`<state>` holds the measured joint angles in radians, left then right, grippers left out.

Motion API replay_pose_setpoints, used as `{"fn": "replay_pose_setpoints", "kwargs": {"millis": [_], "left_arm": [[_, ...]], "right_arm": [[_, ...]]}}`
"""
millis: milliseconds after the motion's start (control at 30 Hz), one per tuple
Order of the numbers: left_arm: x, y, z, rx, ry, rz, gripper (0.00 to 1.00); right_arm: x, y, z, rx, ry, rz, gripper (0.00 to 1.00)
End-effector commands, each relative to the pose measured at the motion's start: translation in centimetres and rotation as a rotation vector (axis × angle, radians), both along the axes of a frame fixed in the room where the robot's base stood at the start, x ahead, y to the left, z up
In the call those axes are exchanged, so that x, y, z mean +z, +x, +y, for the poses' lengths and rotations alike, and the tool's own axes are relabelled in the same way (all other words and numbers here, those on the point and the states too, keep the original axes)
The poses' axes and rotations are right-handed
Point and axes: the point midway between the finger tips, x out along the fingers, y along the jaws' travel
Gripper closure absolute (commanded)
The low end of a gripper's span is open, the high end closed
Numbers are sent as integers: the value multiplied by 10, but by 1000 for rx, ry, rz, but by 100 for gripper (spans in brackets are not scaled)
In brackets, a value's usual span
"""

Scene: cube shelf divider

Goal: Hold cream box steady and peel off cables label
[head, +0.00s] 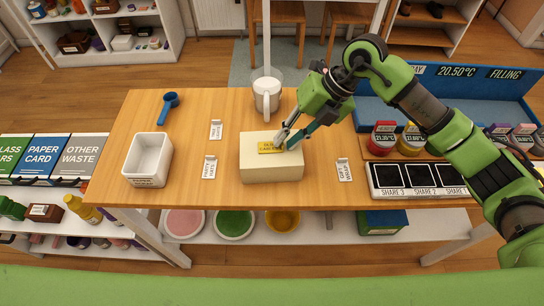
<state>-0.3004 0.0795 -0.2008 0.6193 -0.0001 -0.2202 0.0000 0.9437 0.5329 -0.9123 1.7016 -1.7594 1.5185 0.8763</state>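The label looks flat on the box. My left gripper is not in view, and nothing is seen holding the box.
Small white cards stand around the box, including one at its right (344,170) and one at its left (209,167). A white mug (267,94) stands behind it. A white bin (148,160) and a blue scoop (168,106) are at the left. A blue-backed rack (460,95) borders the right side.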

Motion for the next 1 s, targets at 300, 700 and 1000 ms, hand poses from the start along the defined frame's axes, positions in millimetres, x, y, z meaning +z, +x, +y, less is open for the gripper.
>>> {"fn": "replay_pose_setpoints", "kwargs": {"millis": [300, 700, 1000], "left_arm": [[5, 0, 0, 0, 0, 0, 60], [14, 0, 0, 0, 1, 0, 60], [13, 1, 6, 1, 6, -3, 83]], "right_arm": [[5, -2, -3, 3, -1, 5, 81], [21, -1, -12, 1, 0, 3, 81], [21, 0, -12, 2, 0, 2, 81]]}}
